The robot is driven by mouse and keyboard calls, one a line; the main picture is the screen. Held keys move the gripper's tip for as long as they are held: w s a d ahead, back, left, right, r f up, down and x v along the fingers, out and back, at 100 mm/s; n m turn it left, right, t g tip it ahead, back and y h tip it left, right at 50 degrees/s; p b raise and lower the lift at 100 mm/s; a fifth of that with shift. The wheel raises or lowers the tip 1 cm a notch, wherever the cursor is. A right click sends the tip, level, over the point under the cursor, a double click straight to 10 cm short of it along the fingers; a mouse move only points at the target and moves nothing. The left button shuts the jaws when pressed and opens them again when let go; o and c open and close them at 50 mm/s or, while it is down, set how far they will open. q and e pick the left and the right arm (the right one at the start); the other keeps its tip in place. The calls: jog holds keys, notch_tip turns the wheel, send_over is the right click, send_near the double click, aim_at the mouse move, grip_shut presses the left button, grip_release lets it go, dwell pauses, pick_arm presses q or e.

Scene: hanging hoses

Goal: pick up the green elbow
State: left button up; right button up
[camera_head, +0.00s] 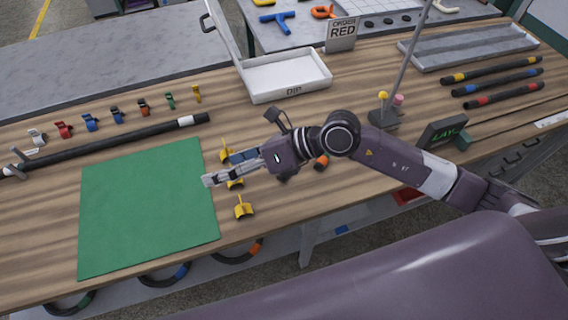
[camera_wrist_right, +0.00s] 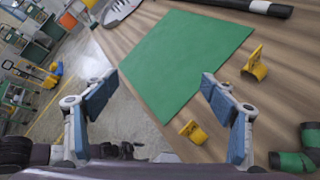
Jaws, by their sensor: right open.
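A black elbow with green bands (camera_wrist_right: 298,160) lies on the wooden table at the lower right corner of the right wrist view, partly cut off by the frame. In the head view I cannot make it out; my right arm covers that part of the table. My right gripper (camera_head: 212,179) is open and empty over the right edge of the green mat (camera_head: 148,205). In the right wrist view its two fingers (camera_wrist_right: 155,94) are spread wide, and the elbow lies outside them to the right. My left gripper is not in view.
Yellow clips (camera_head: 243,208) stand beside the mat, close to my right gripper. An orange-banded piece (camera_head: 321,162) is by my arm. A white bin (camera_head: 287,78), a thin post (camera_head: 408,55) and a dark display (camera_head: 442,132) stand farther away. Several coloured clips line the back left.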

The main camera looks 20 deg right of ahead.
jog(key=w+d+f+h, duration=0.1)
jog(key=d+f+h, duration=0.2)
jog(key=d, duration=0.3)
jog(key=w+d+f+n+h, duration=0.1)
jog(key=w+d+f+h, duration=0.1)
jog(key=d, duration=0.4)
jog(key=w+d+f+h, duration=0.1)
jog(key=d+f+h, duration=0.3)
jog(key=d+f, duration=0.2)
jog(key=shift+w+d+f+n+p, duration=0.15)
jog(key=shift+w+d+n+p, duration=0.05)
jog(key=shift+w+n+p, duration=0.15)
jog(key=p+x, duration=0.1)
jog(key=x, duration=0.1)
jog(key=p+x, duration=0.1)
jog(key=x, duration=0.1)
jog(key=shift+w+a+f, duration=0.15)
jog(key=shift+a+f, duration=0.1)
jog(key=shift+a, duration=0.25)
jog(key=shift+w+a+f, duration=0.1)
jog(key=shift+w+f, duration=0.05)
jog(key=shift+f, duration=0.35)
jog(key=shift+c, duration=0.7)
jog(key=c, duration=1)
jog(key=shift+c, duration=0.5)
